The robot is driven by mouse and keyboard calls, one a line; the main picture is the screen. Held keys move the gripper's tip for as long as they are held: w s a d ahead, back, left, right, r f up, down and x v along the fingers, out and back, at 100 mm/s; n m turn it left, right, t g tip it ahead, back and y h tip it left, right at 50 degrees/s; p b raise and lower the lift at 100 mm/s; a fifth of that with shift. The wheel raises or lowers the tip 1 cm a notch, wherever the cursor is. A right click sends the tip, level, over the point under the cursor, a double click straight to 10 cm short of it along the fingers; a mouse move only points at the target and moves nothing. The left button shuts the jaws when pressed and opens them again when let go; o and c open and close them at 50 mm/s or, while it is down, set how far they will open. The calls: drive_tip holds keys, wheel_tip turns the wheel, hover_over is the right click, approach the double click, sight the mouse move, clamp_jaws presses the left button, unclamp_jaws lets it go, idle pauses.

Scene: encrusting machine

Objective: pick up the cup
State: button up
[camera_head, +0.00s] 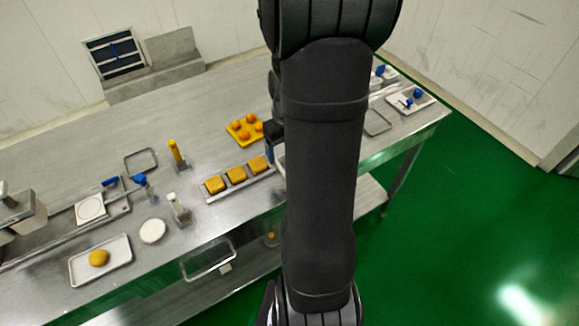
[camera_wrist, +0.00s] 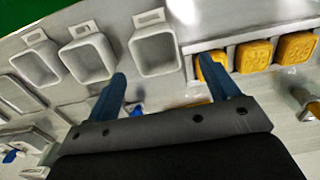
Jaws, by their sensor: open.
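Several pale grey, square-mouthed cups with a small tab on one side show in the wrist view. One cup (camera_wrist: 157,50) is nearest the gap between my fingers, a second cup (camera_wrist: 92,58) is to its left, and a third cup (camera_wrist: 35,65) is farther left. All look empty. My gripper (camera_wrist: 162,68) is open, with its two blue fingers apart and nothing visible between them. I cannot tell how high it is above the cups. In the head view my arm hides most of the cups' area.
Square yellow cakes (camera_wrist: 252,55) sit in a metal tray right beside the nearest cup. A yellow tray (camera_head: 234,136) with orange balls lies behind the cakes in the head view. A white tray (camera_head: 117,269) with a yellow ball is at the steel table's (camera_head: 215,85) front left.

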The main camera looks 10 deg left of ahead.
drive_tip(key=shift+s+d+f, duration=0.1)
drive_tip(key=shift+d+f, duration=0.1)
drive_tip(key=shift+f, duration=1.2)
drive_tip(key=shift+d+f, duration=0.2)
drive_tip(key=shift+f, duration=1.2)
drive_tip(key=c, duration=1.1)
drive_tip(key=shift+r, duration=0.1)
drive_tip(key=shift+c, duration=0.2)
drive_tip(key=shift+r, duration=0.45)
drive_tip(key=r, duration=0.3)
drive_tip(key=shift+d+r, duration=0.3)
drive_tip(key=s+d+r, duration=0.3)
drive_tip(key=d+r, duration=0.3)
drive_tip(key=d, duration=0.5)
drive_tip(key=w+d+m, duration=0.2)
drive_tip(key=w+m, duration=1)
drive_tip(key=w, duration=0.8)
drive_tip(key=shift+w+f, duration=0.35)
